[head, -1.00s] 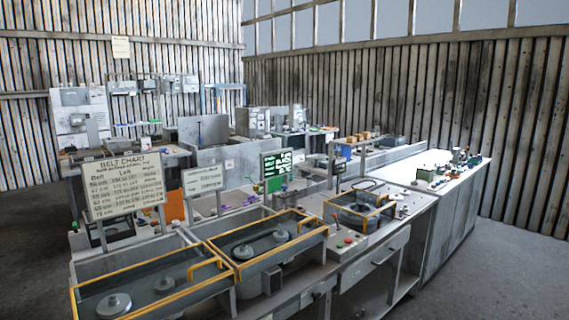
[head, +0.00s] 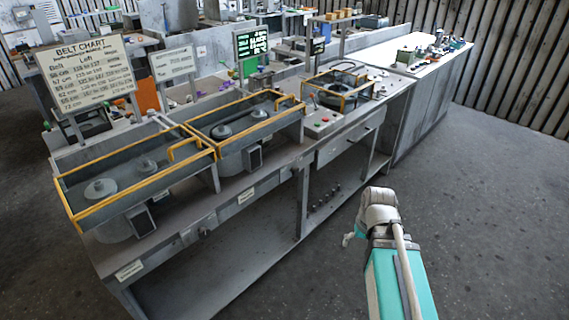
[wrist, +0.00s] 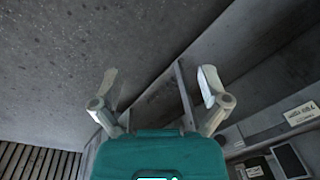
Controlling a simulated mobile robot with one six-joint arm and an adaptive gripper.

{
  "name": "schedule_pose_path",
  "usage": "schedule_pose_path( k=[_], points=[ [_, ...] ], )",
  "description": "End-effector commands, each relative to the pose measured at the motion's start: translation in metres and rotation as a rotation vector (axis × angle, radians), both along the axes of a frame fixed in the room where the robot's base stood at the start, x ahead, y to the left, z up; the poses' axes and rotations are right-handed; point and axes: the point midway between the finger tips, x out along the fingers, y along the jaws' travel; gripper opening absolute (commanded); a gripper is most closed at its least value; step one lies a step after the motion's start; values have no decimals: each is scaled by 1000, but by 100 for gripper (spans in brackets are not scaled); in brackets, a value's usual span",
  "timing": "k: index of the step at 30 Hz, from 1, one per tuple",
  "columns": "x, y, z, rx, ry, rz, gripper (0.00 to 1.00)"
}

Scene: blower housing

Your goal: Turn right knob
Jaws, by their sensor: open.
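My gripper (wrist: 160,86) is open and empty in the wrist view, its two fingers spread over the grey floor and the bench side. In the head view my arm is at the lower right, over the floor in front of the bench, apart from it. A small control panel (head: 322,123) with red and green controls sits on the bench top between two yellow-railed housings. I cannot tell which control, if any, is the right knob; details there are too small.
Two yellow-railed trays with round pulleys, the left one (head: 66,206) and the middle one (head: 193,126), stand on the long grey bench. A third railed housing (head: 318,77) is farther right. A belt chart (head: 90,72) stands behind. The floor (head: 475,215) at right is clear.

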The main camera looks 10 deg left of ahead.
Motion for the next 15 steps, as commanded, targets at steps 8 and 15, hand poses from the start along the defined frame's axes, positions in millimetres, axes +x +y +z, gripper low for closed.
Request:
schedule_pose_path(
  k=[8,15],
  points=[
    [58,41,-43,239,-125,93,95],
    [112,76,-62,465,-280,157,95]
  ],
)
